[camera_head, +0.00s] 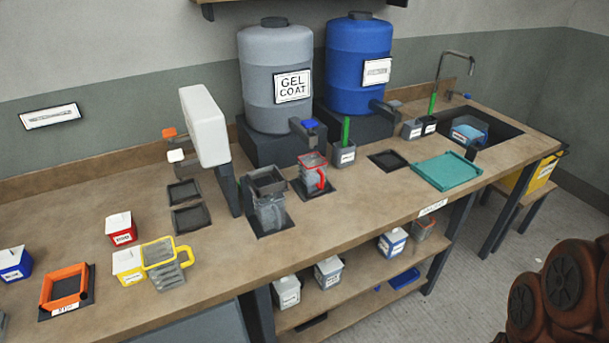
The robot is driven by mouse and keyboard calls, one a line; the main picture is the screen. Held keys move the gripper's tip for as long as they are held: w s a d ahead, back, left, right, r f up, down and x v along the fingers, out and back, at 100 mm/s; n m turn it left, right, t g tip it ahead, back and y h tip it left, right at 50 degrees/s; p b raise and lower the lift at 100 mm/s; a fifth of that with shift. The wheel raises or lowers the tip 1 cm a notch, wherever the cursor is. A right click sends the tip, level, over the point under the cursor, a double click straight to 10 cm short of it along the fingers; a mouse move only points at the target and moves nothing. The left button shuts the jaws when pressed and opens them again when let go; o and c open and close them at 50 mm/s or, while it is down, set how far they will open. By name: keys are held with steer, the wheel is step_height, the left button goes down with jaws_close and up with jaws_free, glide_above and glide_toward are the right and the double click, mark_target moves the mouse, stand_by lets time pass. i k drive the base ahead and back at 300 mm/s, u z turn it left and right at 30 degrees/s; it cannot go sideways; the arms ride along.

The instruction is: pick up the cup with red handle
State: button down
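The cup with the red handle (313,178) is a clear, greyish measuring cup with a red rim. It stands upright on a dark square pad on the workbench (360,205), in front of the grey GEL COAT drum (276,75). Its red handle faces the front right. Its contents are too small to tell. A second clear cup (269,212) stands close to its left, below a dark square frame. A cup with a yellow handle (165,265) stands at the left. My gripper is not in view.
A grey pot (343,154) with a green-handled tool stands just right of the red-handled cup. A blue drum (358,65) is behind. A white dispenser (205,125) rises at the left. A teal tray (447,171) and a sink (480,130) are at the right.

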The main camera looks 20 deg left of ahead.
mark_target(315, 176)
steer(key=u, duration=0.8)
steer(key=i, duration=1.35)
steer(key=u, duration=0.15)
steer(key=k, duration=0.5)
steer(key=z, duration=0.95)
steer(key=k, duration=1.25)
steer(key=u, duration=1.5)
steer(key=i, duration=0.5)
steer(key=z, duration=0.05)
